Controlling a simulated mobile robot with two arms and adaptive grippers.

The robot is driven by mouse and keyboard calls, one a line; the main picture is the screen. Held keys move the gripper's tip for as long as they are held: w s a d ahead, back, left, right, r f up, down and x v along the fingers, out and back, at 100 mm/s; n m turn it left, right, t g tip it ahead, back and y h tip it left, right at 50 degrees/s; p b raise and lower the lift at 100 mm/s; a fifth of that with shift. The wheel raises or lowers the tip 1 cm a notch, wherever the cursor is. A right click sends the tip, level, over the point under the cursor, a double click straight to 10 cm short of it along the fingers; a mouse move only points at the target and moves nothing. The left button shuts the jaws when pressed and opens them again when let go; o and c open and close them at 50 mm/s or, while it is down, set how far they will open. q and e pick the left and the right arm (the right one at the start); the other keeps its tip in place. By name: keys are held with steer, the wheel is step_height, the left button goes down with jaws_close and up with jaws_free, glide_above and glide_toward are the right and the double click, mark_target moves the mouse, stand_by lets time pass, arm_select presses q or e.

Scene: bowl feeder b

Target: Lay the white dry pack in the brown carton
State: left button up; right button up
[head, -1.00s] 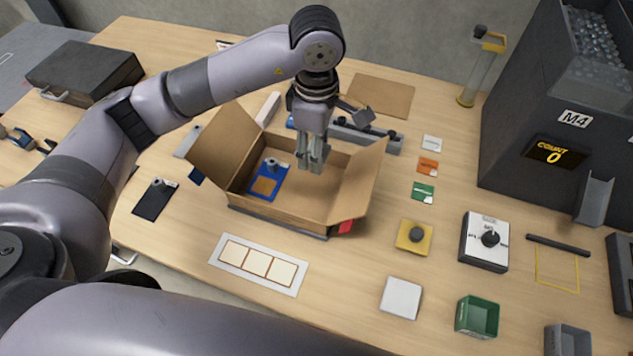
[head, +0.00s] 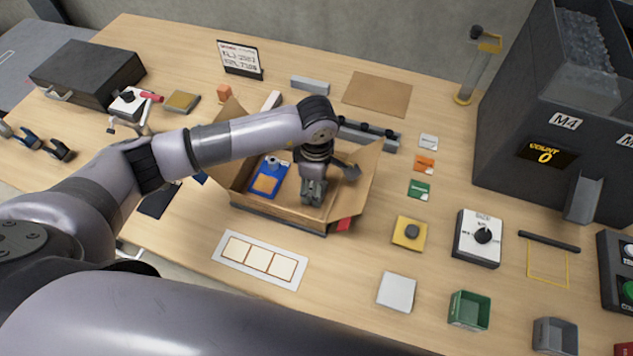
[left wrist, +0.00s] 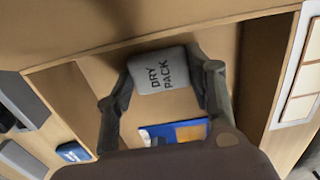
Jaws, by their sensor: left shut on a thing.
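The brown carton (head: 257,209) stands open on the table in the head view, its flaps folded outward. My left gripper (head: 313,196) reaches down into its right part from above. In the left wrist view the two fingers (left wrist: 163,88) are shut on the white dry pack (left wrist: 160,70), lettered DRY PACK, one finger on each side. The pack is inside the carton's outline there; I cannot tell whether it touches the floor. The head view does not show the pack clearly behind the fingers. My right gripper is not in view.
A blue item with a tan panel (head: 265,184) lies in the carton's left part. A white tray with three squares (head: 258,260) lies in front. A yellow button plate (head: 410,233) and a white square (head: 397,291) lie to the right. A grey rail (head: 370,135) stands behind.

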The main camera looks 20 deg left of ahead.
arm_select(q)
steer(key=shift+f, duration=0.1)
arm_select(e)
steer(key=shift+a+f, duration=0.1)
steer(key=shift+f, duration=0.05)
arm_select(q)
steer(key=shift+f+b, duration=0.1)
steer(key=shift+b, duration=0.2)
steer(key=o, duration=1)
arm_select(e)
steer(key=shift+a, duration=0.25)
arm_select(q)
steer(key=shift+o, duration=0.2)
steer(key=shift+r+p, duration=0.25)
steer(key=shift+p, duration=0.05)
step_height(320, 180, up, 12)
steer(key=b, duration=0.2)
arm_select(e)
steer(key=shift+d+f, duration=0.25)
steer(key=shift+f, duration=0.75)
arm_select(q)
steer(key=shift+s, duration=0.1)
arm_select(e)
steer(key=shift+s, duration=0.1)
